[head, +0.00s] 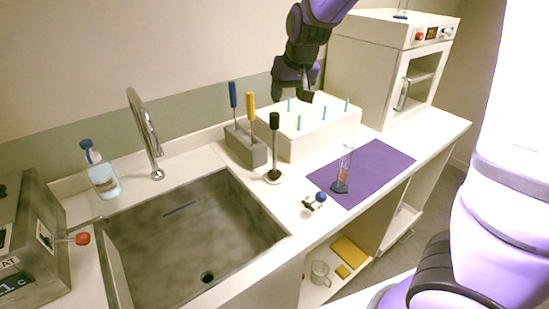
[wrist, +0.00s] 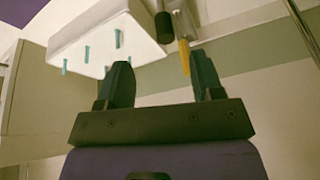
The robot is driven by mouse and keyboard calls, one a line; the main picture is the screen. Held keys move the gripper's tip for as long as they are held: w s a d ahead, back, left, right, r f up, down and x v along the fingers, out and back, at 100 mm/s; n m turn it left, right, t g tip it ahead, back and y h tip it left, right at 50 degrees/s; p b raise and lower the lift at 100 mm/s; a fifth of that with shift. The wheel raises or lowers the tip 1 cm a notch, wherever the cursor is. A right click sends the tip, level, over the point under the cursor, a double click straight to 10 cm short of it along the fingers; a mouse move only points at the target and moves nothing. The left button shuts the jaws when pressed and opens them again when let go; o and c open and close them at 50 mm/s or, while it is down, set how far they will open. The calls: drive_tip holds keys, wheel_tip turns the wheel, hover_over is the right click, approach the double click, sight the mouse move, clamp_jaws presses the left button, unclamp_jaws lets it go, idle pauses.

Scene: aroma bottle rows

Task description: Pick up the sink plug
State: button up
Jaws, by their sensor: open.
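I cannot say for certain which thing is the sink plug. My gripper (head: 291,92) is above the back of the white pegged box, apart from both pieces. In the wrist view my gripper (wrist: 163,82) is open, with nothing between its fingers.
A tall faucet (head: 147,135) rises behind the sink. A purple mat (head: 375,165) holds a glass cylinder (head: 343,168). An oven (head: 385,70) stands at back right.

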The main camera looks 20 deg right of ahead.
sight(274, 122)
drive_tip(key=shift+h, duration=0.3)
drive_tip(key=shift+w+a+r+x, duration=0.2)
drive_tip(key=shift+w+x, duration=0.2)
drive_tip(key=shift+x, duration=2.05)
drive_tip(key=shift+w+a+r+x, duration=0.15)
drive_tip(key=shift+w+x, duration=0.2)
drive_tip(key=shift+x, duration=2.05)
drive_tip(key=shift+w+a+r+x, duration=0.2)
drive_tip(key=shift+w+x, duration=0.2)
drive_tip(key=shift+x, duration=2.05)
clamp_jaws()
